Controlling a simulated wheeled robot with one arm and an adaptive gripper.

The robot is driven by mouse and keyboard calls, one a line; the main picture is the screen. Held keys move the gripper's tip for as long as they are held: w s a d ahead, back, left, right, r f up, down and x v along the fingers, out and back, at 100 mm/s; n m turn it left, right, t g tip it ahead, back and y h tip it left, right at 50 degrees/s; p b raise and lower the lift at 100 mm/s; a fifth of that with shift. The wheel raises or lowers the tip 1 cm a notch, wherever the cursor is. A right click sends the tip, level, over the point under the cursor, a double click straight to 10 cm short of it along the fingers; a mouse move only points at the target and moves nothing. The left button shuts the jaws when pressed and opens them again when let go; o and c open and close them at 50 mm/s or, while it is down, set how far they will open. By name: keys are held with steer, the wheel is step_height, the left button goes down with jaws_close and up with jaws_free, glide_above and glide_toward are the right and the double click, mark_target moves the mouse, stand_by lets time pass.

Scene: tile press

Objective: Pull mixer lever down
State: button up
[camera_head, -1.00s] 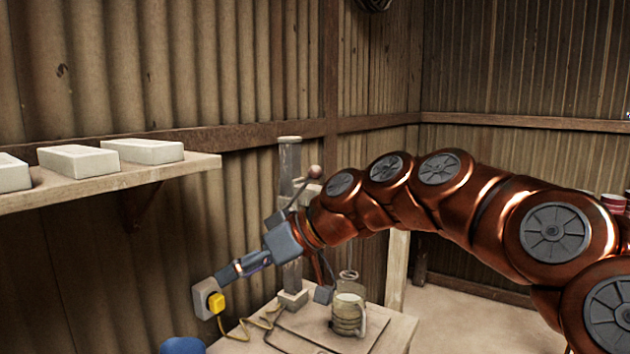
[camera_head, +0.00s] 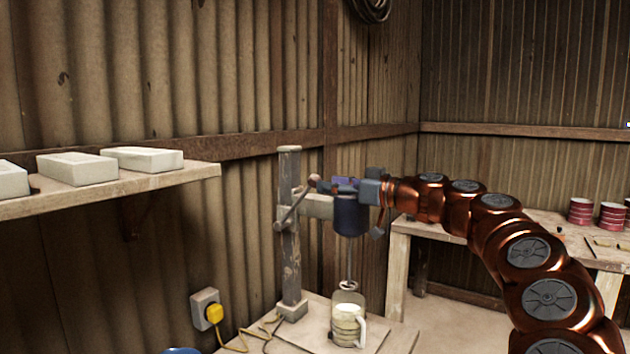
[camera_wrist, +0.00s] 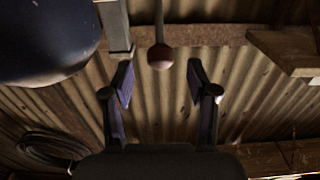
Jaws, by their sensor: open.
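The mixer (camera_head: 289,225) is a grey post on a small table with a dark blue motor head (camera_head: 352,216), which shows at upper left in the wrist view (camera_wrist: 45,40). Its lever (camera_head: 296,206) slants up to a reddish-brown ball knob (camera_head: 314,180). In the wrist view the knob (camera_wrist: 160,57) lies between and slightly beyond my open fingertips. My gripper (camera_head: 333,184) is just right of the knob, above the motor head. I see no contact with the knob. A whisk on a thin shaft hangs above a glass jug (camera_head: 346,325).
A shelf (camera_head: 130,180) with pale blocks (camera_head: 78,166) runs along the left wall. A yellow plug (camera_head: 214,313) sits in a wall socket, its cable trailing to the mixer table. A workbench (camera_head: 545,230) with red cans (camera_head: 581,211) stands at right.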

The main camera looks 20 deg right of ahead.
mark_target(315, 179)
steer(key=shift+p+x, duration=0.7)
steer(key=shift+x, duration=1.95)
jaws_close()
